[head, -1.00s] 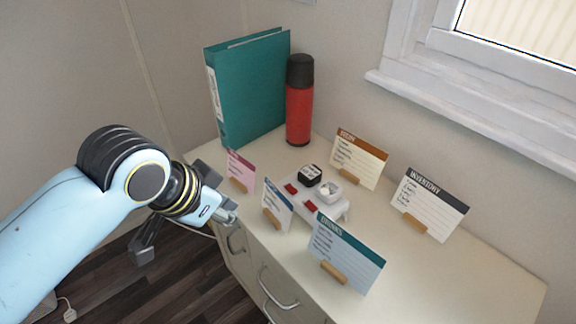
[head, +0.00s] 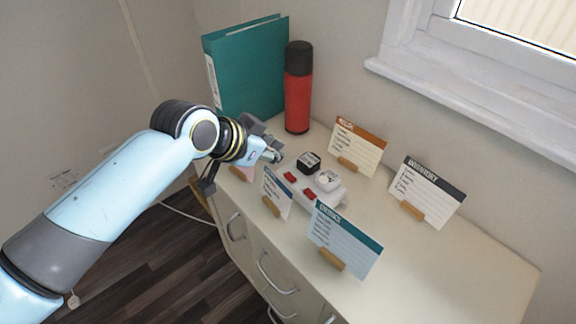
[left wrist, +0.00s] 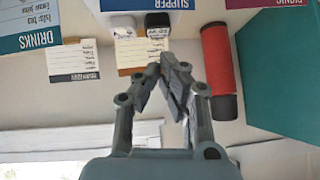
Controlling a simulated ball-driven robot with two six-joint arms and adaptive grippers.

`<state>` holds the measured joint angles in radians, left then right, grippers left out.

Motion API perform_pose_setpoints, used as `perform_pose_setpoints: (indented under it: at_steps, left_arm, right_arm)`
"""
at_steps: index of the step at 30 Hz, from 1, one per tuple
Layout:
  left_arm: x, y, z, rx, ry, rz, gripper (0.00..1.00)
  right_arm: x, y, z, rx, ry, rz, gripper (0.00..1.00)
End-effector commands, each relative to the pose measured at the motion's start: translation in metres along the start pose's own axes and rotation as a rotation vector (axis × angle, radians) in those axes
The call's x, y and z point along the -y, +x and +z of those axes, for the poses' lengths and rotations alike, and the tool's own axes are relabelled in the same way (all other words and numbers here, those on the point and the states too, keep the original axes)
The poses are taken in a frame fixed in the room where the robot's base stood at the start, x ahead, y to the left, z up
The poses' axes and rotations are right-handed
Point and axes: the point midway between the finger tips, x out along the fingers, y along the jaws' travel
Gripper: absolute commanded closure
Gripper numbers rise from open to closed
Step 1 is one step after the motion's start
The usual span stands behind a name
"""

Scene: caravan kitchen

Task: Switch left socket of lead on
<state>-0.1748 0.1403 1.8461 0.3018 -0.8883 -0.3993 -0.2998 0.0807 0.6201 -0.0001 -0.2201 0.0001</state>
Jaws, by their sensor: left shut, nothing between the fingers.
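The white lead (head: 299,187) lies on the cabinet top. A black plug (head: 307,162) sits at its left socket and a white plug (head: 328,180) at its right one. The left red switch (head: 290,177) and right red switch (head: 309,195) are in front of the plugs; their positions are too small to tell. My left gripper (head: 277,156) is shut and empty, above and just left of the lead. In the left wrist view its fingertips (left wrist: 172,68) meet, with the black plug (left wrist: 157,24) and white plug (left wrist: 123,28) beyond. My right gripper is not in view.
Upright cards in wooden holders surround the lead: a blue card (head: 277,190) and a teal-headed card (head: 345,243) in front, an orange-headed card (head: 357,146) behind, an inventory card (head: 428,190) to the right. A red flask (head: 297,100) and teal binder (head: 245,70) stand behind.

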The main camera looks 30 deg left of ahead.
Motion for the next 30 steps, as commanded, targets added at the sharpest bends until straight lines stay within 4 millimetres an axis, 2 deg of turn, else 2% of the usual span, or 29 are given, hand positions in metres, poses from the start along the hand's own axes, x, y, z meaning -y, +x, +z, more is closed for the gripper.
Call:
perform_pose_setpoints:
  at_steps: [9, 12, 19, 30]
  left_arm:
    - [0.0, 0.069, -0.001, 0.001, -0.001, 0.001, 1.0]
    - [0.0, 0.081, 0.012, 0.004, 0.001, 0.0, 1.0]
    - [0.0, 0.096, 0.026, 0.0, 0.001, -0.001, 1.0]
    - [0.0, 0.097, 0.029, 0.001, 0.001, -0.001, 1.0]
  right_arm:
    - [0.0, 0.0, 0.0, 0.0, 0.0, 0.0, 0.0]
    - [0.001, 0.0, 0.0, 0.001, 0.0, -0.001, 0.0]
    - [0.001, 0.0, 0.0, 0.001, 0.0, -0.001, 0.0]
    - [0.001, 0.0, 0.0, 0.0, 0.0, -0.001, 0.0]
